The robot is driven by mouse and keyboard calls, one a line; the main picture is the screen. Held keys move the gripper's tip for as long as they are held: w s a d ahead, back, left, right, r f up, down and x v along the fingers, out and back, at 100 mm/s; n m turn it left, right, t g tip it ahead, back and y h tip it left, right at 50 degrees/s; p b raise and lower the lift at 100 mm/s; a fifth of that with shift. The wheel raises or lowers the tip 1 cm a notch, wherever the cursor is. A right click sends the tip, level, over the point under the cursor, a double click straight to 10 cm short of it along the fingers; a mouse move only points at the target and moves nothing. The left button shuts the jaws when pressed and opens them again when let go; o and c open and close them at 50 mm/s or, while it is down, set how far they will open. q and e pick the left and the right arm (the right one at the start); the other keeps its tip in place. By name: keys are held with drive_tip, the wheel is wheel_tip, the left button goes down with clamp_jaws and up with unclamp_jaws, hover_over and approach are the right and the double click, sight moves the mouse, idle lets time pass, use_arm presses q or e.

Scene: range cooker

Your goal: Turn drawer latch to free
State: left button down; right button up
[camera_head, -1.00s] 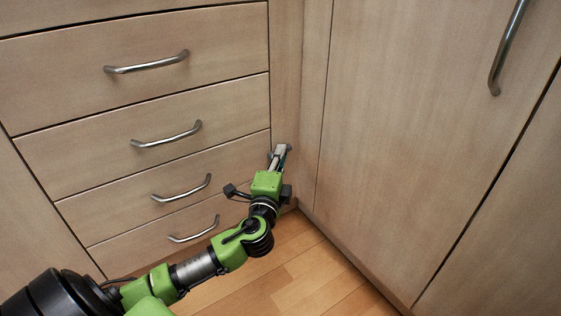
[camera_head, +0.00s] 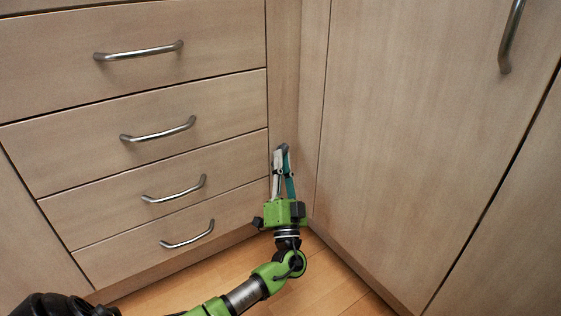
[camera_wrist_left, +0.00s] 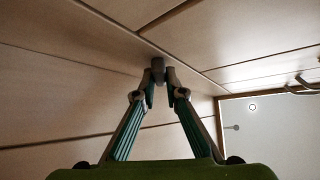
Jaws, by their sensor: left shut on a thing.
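The drawer latch is a small dark grey piece (camera_head: 284,147) on the narrow wood panel at the right edge of the drawer stack, near the inner corner. It also shows in the left wrist view (camera_wrist_left: 158,64), between the fingertips. My left gripper (camera_head: 281,154) reaches up to it from below and is shut on it, its two green-and-grey fingers meeting at the latch (camera_wrist_left: 158,78). The fingertips hide part of the latch, so I cannot read its turn angle. My right gripper is not in view.
Several closed drawers (camera_head: 120,90) with bar handles stand left of the latch. A tall cabinet door (camera_head: 410,130) with a handle (camera_head: 511,38) closes off the right side. The wood floor (camera_head: 325,285) below the corner is clear apart from my arm.

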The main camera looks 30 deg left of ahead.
use_arm(q)
drive_tip(key=shift+w+d+f+n+g+y, duration=0.1)
drive_tip(key=shift+w+n+g+y, duration=0.1)
drive_tip(key=shift+n+g+y, duration=1.75)
drive_tip(key=shift+w+d+f+n+g+y, duration=0.2)
drive_tip(key=shift+n+g+y, duration=0.85)
drive_tip(key=shift+n, duration=1.65)
drive_tip(key=shift+w+a+r+n+g+y, duration=0.1)
drive_tip(key=shift+w+n+g+y, duration=0.15)
drive_tip(key=shift+n+g+y, duration=1.65)
drive_tip(key=shift+f+n, duration=0.1)
drive_tip(key=shift+n, duration=0.95)
drive_tip(key=c, duration=2.1)
unclamp_jaws()
drive_tip(key=shift+d, duration=0.1)
drive_tip(key=v, duration=0.7)
drive_tip(key=shift+d+f, duration=0.1)
drive_tip(key=shift+d, duration=0.05)
drive_tip(key=shift+s, duration=0.1)
